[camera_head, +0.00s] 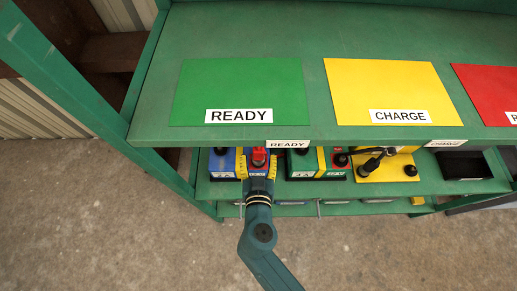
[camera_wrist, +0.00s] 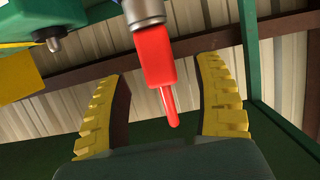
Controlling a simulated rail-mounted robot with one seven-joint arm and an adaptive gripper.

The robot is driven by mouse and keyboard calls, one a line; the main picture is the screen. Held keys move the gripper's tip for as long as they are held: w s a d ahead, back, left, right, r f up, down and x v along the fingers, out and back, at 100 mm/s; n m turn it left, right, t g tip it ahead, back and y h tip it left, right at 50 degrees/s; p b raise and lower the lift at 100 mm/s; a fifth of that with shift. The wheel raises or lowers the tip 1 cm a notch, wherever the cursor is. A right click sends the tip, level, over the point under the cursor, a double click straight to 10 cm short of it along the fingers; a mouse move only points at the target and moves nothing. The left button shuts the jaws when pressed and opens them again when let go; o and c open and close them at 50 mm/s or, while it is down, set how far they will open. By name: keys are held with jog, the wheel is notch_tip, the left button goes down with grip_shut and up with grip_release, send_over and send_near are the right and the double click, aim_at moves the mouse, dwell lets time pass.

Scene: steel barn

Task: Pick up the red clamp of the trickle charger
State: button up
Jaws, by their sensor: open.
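The red clamp (camera_head: 259,156) shows on the lower shelf in the head view, at the blue battery (camera_head: 222,162). In the wrist view the red clamp (camera_wrist: 155,62) hangs from a grey metal cylinder (camera_wrist: 143,12), its thin tip pointing toward my palm. My gripper (camera_head: 258,165) reaches in from the front, under the upper shelf edge. Its yellow ribbed fingers are open, one on each side of the clamp, with visible gaps in the wrist view (camera_wrist: 160,75). What the clamp is fixed to is partly hidden.
The upper green shelf (camera_head: 250,30) overhangs close above my gripper and carries green READY, yellow CHARGE and red mats. A green battery (camera_head: 303,163) stands just right of my gripper. The floor in front is clear.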

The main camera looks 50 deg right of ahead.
aim_at(258, 155)
jog(key=x, duration=0.4)
jog(key=shift+s, duration=0.1)
grip_shut()
